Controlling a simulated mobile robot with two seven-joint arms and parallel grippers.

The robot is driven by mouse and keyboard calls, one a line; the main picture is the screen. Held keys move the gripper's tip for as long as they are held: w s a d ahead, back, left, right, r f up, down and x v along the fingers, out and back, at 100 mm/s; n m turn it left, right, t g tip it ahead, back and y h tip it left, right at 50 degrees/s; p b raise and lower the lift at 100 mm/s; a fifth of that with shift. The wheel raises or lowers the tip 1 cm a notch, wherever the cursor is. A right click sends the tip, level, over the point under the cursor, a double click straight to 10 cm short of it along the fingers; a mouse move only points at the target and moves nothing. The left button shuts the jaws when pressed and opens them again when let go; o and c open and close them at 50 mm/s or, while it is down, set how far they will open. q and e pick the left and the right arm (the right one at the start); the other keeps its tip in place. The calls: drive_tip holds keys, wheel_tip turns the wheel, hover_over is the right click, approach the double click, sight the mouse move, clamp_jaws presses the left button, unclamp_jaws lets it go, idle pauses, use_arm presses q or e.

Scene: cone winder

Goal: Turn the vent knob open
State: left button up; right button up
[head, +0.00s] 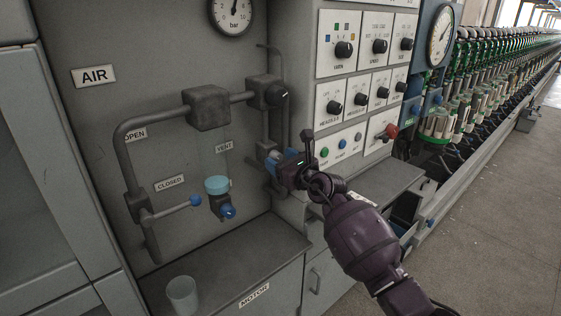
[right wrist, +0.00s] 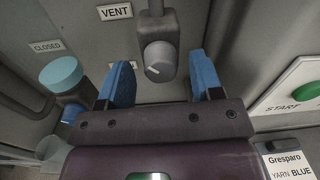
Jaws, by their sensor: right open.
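In the right wrist view the vent knob (right wrist: 159,60) is a round grey knob on a dark block at the end of a pipe, with the VENT label (right wrist: 114,13) to its upper left. A short white mark on its face points to the lower left. My right gripper (right wrist: 160,64) is open, its blue fingers to the left and right of the knob with visible gaps. In the head view my right gripper (head: 272,160) is at the panel, right of the VENT label (head: 224,146), and hides most of the knob. My left gripper is not in view.
A pipe lever with a blue tip (head: 195,201) is by the CLOSED label (head: 169,183). A cup (head: 182,293) is on the ledge. The button panel (head: 341,147) is close on the right.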

drive_tip(key=shift+w+a, duration=0.15)
drive_tip(key=shift+w, duration=0.1)
drive_tip(key=shift+c, duration=0.2)
